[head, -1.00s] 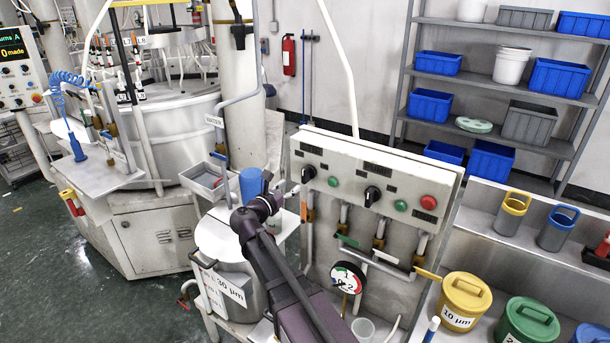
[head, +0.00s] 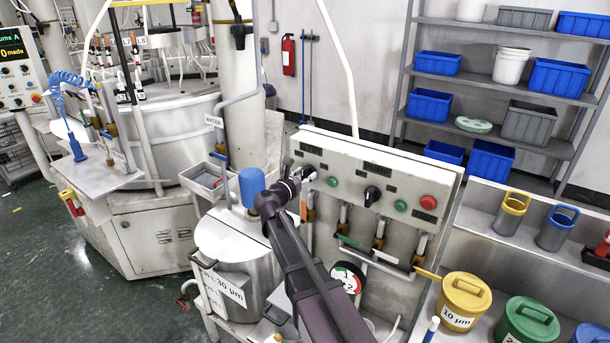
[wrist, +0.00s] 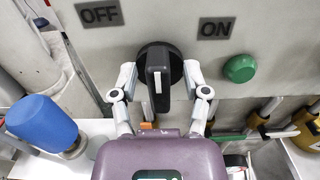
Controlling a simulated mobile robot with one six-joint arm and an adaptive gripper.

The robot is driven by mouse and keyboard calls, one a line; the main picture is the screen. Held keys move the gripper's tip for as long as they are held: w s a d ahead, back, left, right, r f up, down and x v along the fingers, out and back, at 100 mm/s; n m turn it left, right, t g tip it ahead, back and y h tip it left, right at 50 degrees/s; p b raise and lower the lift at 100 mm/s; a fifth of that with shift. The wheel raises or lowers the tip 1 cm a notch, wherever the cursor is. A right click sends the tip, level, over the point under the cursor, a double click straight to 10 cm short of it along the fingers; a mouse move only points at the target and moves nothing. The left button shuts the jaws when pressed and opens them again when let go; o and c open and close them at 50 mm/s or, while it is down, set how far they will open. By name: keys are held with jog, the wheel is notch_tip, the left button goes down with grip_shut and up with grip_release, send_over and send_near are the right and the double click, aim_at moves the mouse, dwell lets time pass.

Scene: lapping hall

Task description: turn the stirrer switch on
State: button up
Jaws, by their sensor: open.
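The stirrer switch is a black rotary knob (wrist: 160,75) on the grey control panel (head: 400,170). In the wrist view an OFF label (wrist: 99,13) is above left of it and an ON label (wrist: 215,28) above right. The knob's bar stands about upright in the picture, with a white line on it. My gripper (wrist: 160,80) is open, with one finger on each side of the knob. Gaps show between fingers and knob. In the head view my gripper (head: 297,173) is at the panel's left end and mostly hides this knob.
A green button (wrist: 240,69) is right of the knob. A second black knob (head: 372,196), another green button (head: 401,206) and a red button (head: 429,202) are farther right. Pipes and valves (head: 379,240) run below.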

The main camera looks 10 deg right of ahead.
grip_shut()
jog(key=shift+m, duration=0.3)
jog(key=m, duration=0.6)
jog(key=shift+s+d, duration=0.15)
jog(key=m, duration=0.5)
jog(key=shift+f, duration=0.15)
jog(key=shift+m, duration=0.3)
grip_release()
